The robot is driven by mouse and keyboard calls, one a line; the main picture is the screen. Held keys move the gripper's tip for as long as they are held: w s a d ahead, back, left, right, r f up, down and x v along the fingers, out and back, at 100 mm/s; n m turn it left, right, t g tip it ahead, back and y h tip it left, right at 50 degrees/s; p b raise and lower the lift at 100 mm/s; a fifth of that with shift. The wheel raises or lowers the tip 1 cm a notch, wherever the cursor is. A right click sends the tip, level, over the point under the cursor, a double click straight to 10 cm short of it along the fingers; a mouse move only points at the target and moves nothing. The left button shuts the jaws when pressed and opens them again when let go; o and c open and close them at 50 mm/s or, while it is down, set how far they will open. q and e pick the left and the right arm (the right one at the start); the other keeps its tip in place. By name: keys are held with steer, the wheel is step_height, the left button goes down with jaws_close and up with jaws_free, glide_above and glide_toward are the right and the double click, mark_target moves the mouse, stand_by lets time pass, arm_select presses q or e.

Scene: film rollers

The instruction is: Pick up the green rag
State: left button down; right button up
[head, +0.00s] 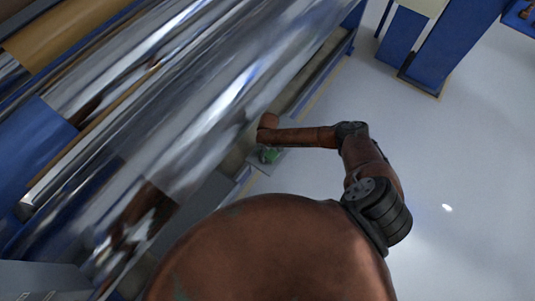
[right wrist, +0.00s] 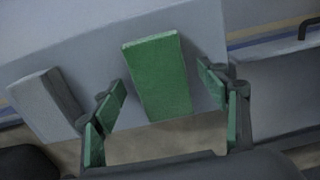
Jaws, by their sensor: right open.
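The green rag (right wrist: 158,75) shows in the right wrist view as a flat green block lying on a grey surface (right wrist: 85,75). My right gripper (right wrist: 163,88) is open, with one green-padded finger on each side of the rag. The rag lies between and partly beyond the fingertips, and I see a gap on both sides. In the head view my right arm reaches left to the machine's edge. A small green patch (head: 269,156) shows below its end; I cannot tell whether it is rag or finger pad. My left gripper is not in view.
A grey block (right wrist: 45,101) sits on the same surface left of the rag. A dark handle (right wrist: 308,28) is at the far right. Large shiny rollers (head: 190,100) fill the left of the head view. The pale floor (head: 470,150) at right is clear, with blue posts (head: 450,40) behind.

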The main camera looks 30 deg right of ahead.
steer(key=c, duration=1.2)
steer(key=shift+r, duration=0.1)
steer(key=shift+c, duration=0.2)
steer(key=shift+r, duration=0.3)
step_height(320, 180, up, 2)
steer(key=shift+r+p, duration=0.1)
steer(key=shift+p, duration=0.45)
steer(key=s+r, duration=0.1)
steer(key=r, duration=0.1)
steer(key=s+r+p, duration=0.1)
steer(key=s, duration=0.1)
steer(key=s+a+r+p, duration=0.1)
steer(key=r, duration=0.1)
steer(key=shift+s+r, duration=0.15)
steer(key=shift+r, duration=0.15)
steer(key=s+a+r+p, duration=0.2)
steer(key=s+r, duration=0.2)
steer(key=s, duration=0.5)
steer(key=shift+s+a+r, duration=0.15)
